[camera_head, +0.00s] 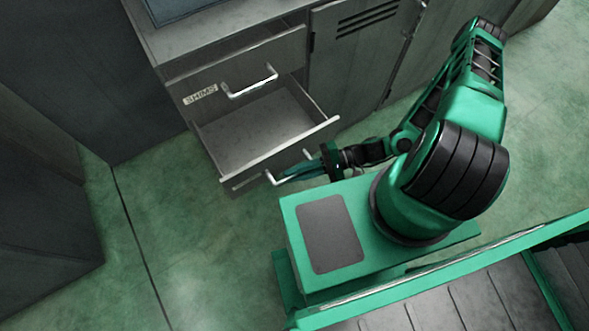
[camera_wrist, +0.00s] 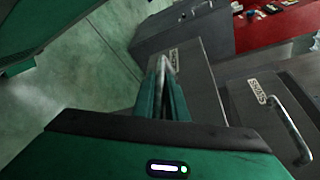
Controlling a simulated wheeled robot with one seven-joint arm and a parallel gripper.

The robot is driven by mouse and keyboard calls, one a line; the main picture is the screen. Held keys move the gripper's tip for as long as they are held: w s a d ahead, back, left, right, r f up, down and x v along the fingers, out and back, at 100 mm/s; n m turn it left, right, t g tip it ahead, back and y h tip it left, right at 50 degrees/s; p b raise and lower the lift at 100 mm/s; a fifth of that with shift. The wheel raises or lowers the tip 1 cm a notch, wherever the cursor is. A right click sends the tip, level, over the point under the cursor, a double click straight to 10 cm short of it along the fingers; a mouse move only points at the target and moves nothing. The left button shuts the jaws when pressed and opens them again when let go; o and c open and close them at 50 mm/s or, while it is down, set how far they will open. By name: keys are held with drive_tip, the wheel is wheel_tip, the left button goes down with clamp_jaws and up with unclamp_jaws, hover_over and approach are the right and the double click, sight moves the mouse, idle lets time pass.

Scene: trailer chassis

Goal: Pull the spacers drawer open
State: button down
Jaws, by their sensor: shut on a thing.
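The lower drawer (camera_head: 262,130) of the grey cabinet stands well open, and its tray looks empty. Its front faces down and away in the head view, so its label cannot be read there. My gripper (camera_head: 286,173) is at this drawer's front, shut on its pale bar handle (camera_head: 270,178). In the wrist view, my gripper's fingers (camera_wrist: 163,100) close around the handle (camera_wrist: 163,66). The drawer front (camera_wrist: 198,82) is beside them, with a small label too small to read.
Above it, the drawer labelled SHIMS (camera_head: 200,95) is shut, with its own bar handle (camera_head: 250,82); it also shows in the wrist view (camera_wrist: 258,92). A vented cabinet door (camera_head: 362,55) is to the right. Green floor (camera_head: 170,220) is clear at lower left.

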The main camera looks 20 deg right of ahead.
drive_tip(key=shift+s+a, duration=0.15)
drive_tip(key=shift+s, duration=0.05)
drive_tip(key=c, duration=1.8)
unclamp_jaws()
drive_tip(key=shift+o, duration=0.2)
drive_tip(key=shift+w+d+r, duration=0.1)
drive_tip(key=shift+d, duration=0.5)
drive_tip(key=v, duration=0.9)
drive_tip(key=shift+d, duration=0.3)
drive_tip(key=shift+d, duration=0.1)
